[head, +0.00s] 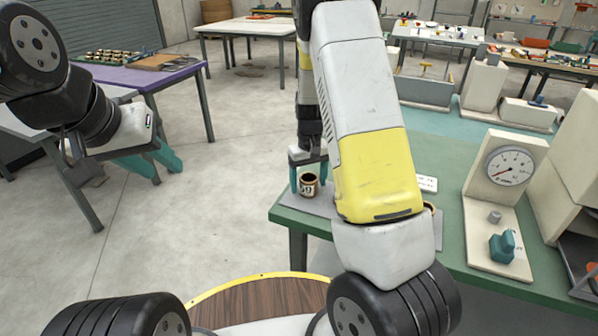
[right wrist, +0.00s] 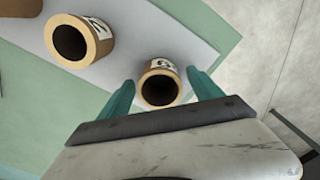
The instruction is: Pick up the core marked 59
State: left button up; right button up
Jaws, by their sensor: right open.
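A short tan tube core (head: 308,187) with a dark bore and a white label stands on a grey mat at the left end of the green table. Its label looks like 59 but is small. My right gripper (head: 309,182) is open, pointing down, with a finger on either side of this core. In the right wrist view the core (right wrist: 160,88) sits between the teal fingertips, its label partly visible and upside down. A second, larger-looking core (right wrist: 80,41) is at upper left there. My left gripper (head: 166,172) is open and empty over the floor at left.
The green table (head: 437,149) carries a dial gauge on a pale stand (head: 507,166) with a teal clamp (head: 502,246) at right. The grey mat (right wrist: 128,18) lies under the cores. My right arm hides part of the table. Open floor lies left of it.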

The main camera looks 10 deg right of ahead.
jog(key=c, duration=1.4)
jog(key=shift+r, duration=0.1)
